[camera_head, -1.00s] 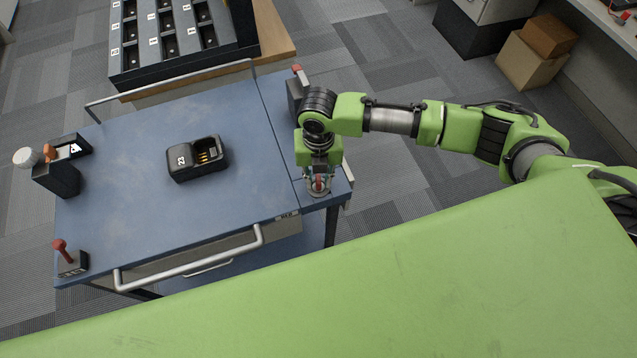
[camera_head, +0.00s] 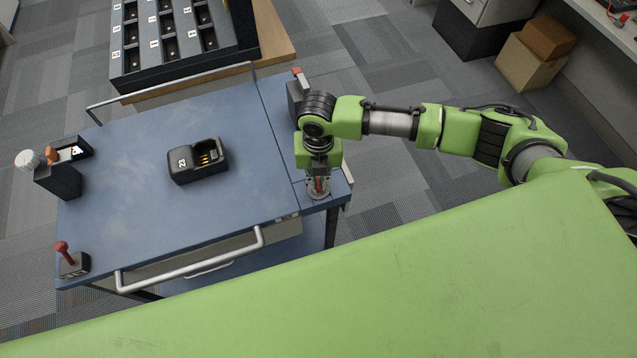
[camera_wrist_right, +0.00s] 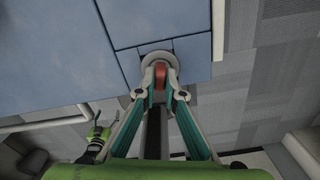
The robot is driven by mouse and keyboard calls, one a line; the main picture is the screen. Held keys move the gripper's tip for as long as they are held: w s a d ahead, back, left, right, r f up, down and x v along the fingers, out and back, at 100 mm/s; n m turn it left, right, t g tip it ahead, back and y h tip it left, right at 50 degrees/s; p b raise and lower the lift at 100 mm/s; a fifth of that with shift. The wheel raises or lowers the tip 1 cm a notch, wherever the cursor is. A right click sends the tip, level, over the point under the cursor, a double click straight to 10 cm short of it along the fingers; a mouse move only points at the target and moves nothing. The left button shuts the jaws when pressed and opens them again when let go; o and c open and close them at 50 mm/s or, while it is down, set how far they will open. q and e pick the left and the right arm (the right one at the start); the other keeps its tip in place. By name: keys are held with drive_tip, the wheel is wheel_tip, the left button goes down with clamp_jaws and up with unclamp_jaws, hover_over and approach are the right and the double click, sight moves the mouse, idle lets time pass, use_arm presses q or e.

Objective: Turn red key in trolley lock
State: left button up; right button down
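The blue-topped trolley (camera_head: 120,215) fills the left middle of the head view. A round grey lock (camera_head: 318,194) sits at its right front corner; it also shows in the right wrist view (camera_wrist_right: 155,48). The red key (camera_wrist_right: 160,75) stands on the lock. My right gripper (camera_wrist_right: 160,84) points down at the lock with its two fingers closed on either side of the key, apparently touching it. In the head view the right gripper (camera_head: 319,186) hides most of the key. A small green and black shape, likely my left gripper (camera_wrist_right: 102,128), shows in the right wrist view; its fingers are unclear.
A black radio charger marked 23 (camera_head: 198,161) sits on the trolley. A red-knobbed lever (camera_head: 65,257) and a dark holder (camera_head: 58,181) are at its left edge. A red-topped dark block (camera_head: 296,90) stands behind my right gripper. A numbered rack (camera_head: 180,50) is beyond.

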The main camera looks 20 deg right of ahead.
drive_tip(key=n, duration=0.5)
drive_tip(key=shift+n, duration=0.3)
drive_tip(key=n, duration=0.5)
drive_tip(key=shift+n, duration=0.4)
drive_tip(key=c, duration=2)
unclamp_jaws()
drive_tip(key=shift+c, duration=0.2)
